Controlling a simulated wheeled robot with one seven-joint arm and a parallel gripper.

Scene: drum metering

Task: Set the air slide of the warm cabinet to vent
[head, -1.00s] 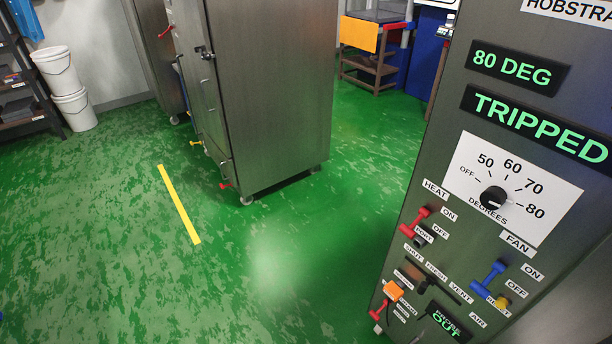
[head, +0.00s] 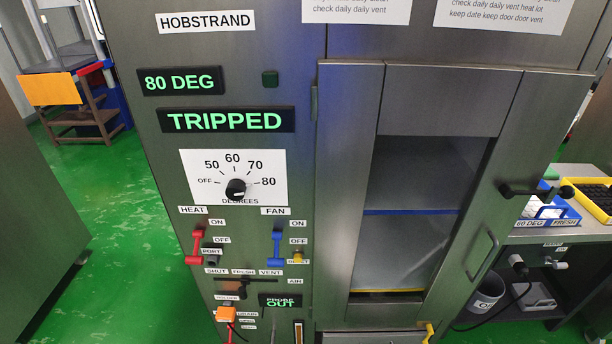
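The warm cabinet (head: 130,40) stands upright in front of me, with the name HOBSTRAND on it. Its air slide (head: 243,284) is a dark knob on a thin horizontal slot low on the control panel. The labels SHUT, FRESH and VENT run left to right above the slot. The knob sits about under FRESH, left of the VENT label (head: 270,272). The slide is small in view, so its exact position is hard to read. My gripper is not in view.
A red heat lever (head: 197,247) and a blue fan lever (head: 276,247) sit just above the slide. A windowed door (head: 440,95) is at right, beside a bench (head: 590,232). Green floor (head: 130,210) is clear at left.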

